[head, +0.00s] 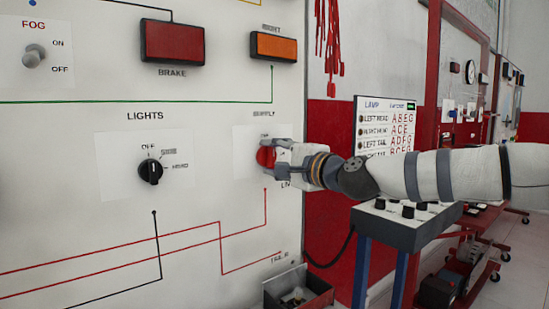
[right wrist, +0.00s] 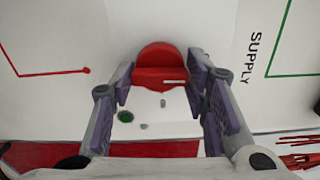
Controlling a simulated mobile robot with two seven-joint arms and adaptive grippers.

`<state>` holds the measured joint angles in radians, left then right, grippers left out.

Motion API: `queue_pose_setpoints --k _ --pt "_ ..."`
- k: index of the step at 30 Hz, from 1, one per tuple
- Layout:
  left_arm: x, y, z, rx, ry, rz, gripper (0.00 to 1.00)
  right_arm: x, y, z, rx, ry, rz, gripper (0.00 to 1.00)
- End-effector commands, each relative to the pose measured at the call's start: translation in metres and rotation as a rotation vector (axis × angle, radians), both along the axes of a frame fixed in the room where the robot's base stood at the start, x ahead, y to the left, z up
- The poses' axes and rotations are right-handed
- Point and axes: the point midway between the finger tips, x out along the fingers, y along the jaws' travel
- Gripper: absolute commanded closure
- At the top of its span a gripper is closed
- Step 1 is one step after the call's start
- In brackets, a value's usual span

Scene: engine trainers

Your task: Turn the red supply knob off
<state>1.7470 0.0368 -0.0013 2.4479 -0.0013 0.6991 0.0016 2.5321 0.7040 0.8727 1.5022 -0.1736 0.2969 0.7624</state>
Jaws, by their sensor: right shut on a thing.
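The red supply knob (head: 265,157) sits on the white panel under the word SUPPLY, partly hidden by my right gripper. In the right wrist view the knob (right wrist: 160,58) shows as a round red base with a raised grip bar. My right gripper (head: 273,155) reaches in from the right and is shut on the knob, with one finger on each side of it in the right wrist view (right wrist: 160,82). The knob's exact setting cannot be read, as its labels are partly covered. My left gripper is not in view.
A black LIGHTS knob (head: 151,171) is to the left on the panel (head: 80,235). A FOG switch (head: 34,55), a red BRAKE block (head: 173,42) and an orange block (head: 273,46) are higher up. A small open box (head: 299,291) is below, and a grey bench (head: 405,229) stands right.

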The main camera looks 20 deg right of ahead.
Motion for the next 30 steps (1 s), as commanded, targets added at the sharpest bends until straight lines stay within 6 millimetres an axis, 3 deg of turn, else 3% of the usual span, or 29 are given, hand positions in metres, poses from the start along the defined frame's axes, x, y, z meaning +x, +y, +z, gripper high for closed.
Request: queue_pose_setpoints --k 23,24,26,30 --pt "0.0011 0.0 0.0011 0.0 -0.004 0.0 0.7 0.0004 -0.001 -0.0002 -0.081 -0.029 -0.002 0.86" --pt "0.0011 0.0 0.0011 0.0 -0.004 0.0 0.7 0.0004 -0.001 -0.0002 -0.081 -0.029 -0.002 0.49" --pt "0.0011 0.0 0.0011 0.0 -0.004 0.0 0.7 0.0003 -0.0009 -0.0002 -0.081 -0.029 -0.002 0.38" --pt "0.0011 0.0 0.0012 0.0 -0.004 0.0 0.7 0.0002 -0.0007 0.0 -0.08 -0.029 -0.001 0.38"
